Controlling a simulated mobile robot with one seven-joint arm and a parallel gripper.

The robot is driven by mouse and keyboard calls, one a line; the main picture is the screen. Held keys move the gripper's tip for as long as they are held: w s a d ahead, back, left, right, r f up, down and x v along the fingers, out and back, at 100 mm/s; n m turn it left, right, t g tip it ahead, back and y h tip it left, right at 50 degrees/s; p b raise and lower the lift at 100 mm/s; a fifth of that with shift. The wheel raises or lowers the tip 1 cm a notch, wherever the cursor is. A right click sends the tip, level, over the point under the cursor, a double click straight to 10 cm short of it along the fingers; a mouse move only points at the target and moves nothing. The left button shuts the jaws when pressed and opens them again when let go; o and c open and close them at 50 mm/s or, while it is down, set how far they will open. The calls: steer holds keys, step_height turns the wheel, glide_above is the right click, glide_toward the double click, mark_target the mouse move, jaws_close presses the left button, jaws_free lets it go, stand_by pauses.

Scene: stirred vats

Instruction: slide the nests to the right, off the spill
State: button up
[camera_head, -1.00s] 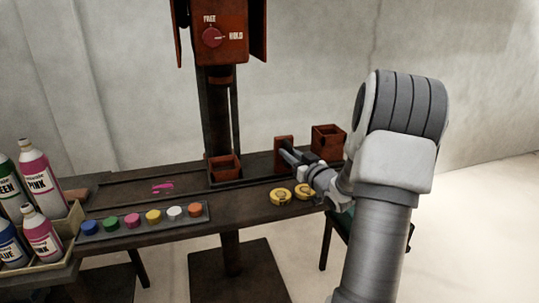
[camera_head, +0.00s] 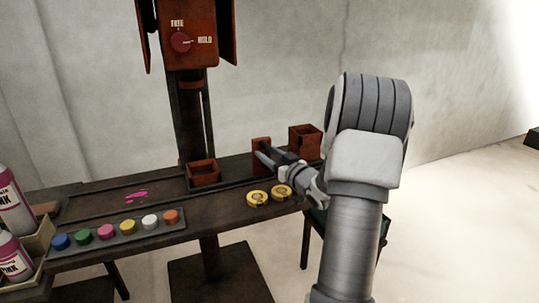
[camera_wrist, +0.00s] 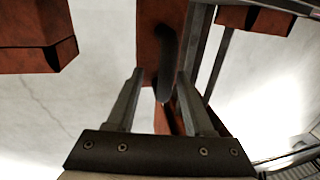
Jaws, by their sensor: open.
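Two rust-red open boxes, which I take to be the nests, stand along the bench track: the left nest (camera_head: 203,175) at the foot of the column and the right nest (camera_head: 305,142) near the bench's right end. A rust-red upright plate (camera_head: 261,146) stands between them. The pink spill (camera_head: 136,196) lies on the bench to the left of the left nest, apart from it. My gripper (camera_head: 266,157) is open at the plate. In the wrist view, a dark handle (camera_wrist: 165,62) on the plate shows between its open fingers (camera_wrist: 158,75); contact cannot be told.
Two yellow round things (camera_head: 269,195) lie on the bench just in front of my gripper. A tray of coloured pots (camera_head: 118,235) lies along the front edge. Bottles (camera_head: 14,205) stand at far left. The column carries a FREE/HOLD dial (camera_head: 181,42).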

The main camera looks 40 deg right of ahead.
steer(key=s+a+p, duration=0.1)
steer(key=s+p, duration=0.1)
steer(key=s, duration=1.5)
steer(key=shift+s+a+p, duration=0.2)
steer(key=shift+a+p, duration=0.05)
steer(key=shift+p, duration=0.05)
steer(key=shift+w, duration=0.15)
